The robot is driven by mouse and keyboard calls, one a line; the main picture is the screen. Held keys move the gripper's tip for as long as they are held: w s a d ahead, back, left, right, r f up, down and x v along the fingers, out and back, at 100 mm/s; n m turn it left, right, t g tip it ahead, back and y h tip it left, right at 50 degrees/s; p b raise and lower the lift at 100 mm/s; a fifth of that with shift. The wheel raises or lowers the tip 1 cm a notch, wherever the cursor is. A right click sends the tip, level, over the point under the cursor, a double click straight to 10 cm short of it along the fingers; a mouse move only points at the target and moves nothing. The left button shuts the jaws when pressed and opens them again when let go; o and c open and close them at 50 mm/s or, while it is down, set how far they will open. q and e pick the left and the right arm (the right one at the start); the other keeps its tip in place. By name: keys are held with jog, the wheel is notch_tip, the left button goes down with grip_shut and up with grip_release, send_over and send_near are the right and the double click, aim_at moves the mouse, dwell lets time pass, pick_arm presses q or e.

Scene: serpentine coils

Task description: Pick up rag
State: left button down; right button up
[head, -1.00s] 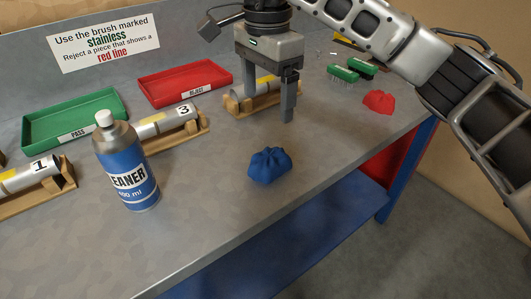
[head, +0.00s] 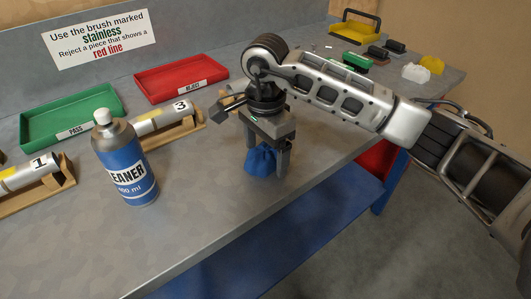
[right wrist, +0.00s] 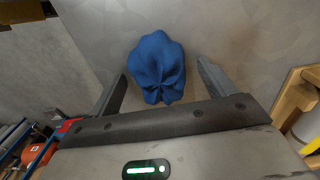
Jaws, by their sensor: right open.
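The blue rag (head: 261,161) lies crumpled on the workbench (head: 220,225). In the head view my right gripper (head: 268,167) points down over it, with one finger at each side of the rag. The right wrist view shows the rag (right wrist: 157,67) ahead of and between the spread fingertips (right wrist: 160,78). The fingers are open, and I see a gap between the rag and each finger there. The gripper's body hides the rag's top in the head view. My left gripper is not in view.
A blue and white cleaner can (head: 126,160) stands left of the rag. Behind are a green tray (head: 70,112), a red tray (head: 182,80) and metal tubes on wooden cradles (head: 163,120). Brushes and blocks (head: 385,50) lie at the far right. The bench's front edge is close by.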

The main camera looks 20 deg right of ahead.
jog(key=c, duration=1.1)
jog(key=shift+c, duration=0.2)
jog(key=shift+r+b, duration=0.3)
jog(key=shift+r, duration=0.3)
jog(key=s+a+r+b, duration=0.1)
jog(key=s+a+r, duration=0.2)
jog(key=s+r, duration=0.8)
jog(key=s, duration=0.2)
jog(key=shift+s+r+b, duration=0.3)
jog(key=shift+s+r, duration=0.1)
